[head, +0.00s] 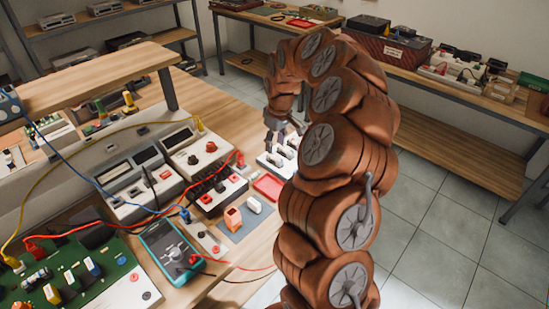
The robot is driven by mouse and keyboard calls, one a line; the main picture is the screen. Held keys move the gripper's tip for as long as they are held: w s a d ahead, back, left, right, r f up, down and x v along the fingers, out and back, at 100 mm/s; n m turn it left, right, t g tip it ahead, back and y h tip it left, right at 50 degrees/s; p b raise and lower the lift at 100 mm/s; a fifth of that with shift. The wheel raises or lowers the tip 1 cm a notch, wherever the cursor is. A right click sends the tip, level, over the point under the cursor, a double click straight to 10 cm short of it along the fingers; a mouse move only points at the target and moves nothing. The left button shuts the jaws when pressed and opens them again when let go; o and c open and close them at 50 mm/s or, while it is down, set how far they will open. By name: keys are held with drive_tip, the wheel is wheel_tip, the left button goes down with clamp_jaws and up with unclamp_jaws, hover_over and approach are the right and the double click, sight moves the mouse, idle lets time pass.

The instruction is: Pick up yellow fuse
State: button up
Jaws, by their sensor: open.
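I cannot pick out the yellow fuse with certainty. A small yellow block (52,293) stands on the green circuit board (120,282) at the lower left; it may be a fuse or another part. My gripper (283,135) is open, above the right side of the bench near a white block with dark sockets (271,161). My brown arm hides part of that block and the bench behind it. No object shows between the fingers.
A teal multimeter (171,251), a red tray (268,186), an orange block (233,219) and white instruments (131,183) crowd the bench. Yellow, blue and red leads cross it. A wooden shelf (100,75) stands behind. The tiled floor (440,235) at right is clear.

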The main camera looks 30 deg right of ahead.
sight(275, 157)
drive_tip(key=shift+w+d+f+p, duration=0.15)
drive_tip(key=shift+f+p, duration=0.3)
drive_tip(key=shift+f, duration=0.6)
drive_tip(key=shift+w+d+f+p, duration=0.15)
drive_tip(key=shift+f+p, duration=0.25)
drive_tip(key=shift+f, duration=0.6)
drive_tip(key=shift+w+f+p, duration=0.15)
drive_tip(key=shift+f+p, duration=0.3)
drive_tip(key=shift+f, duration=0.6)
clamp_jaws()
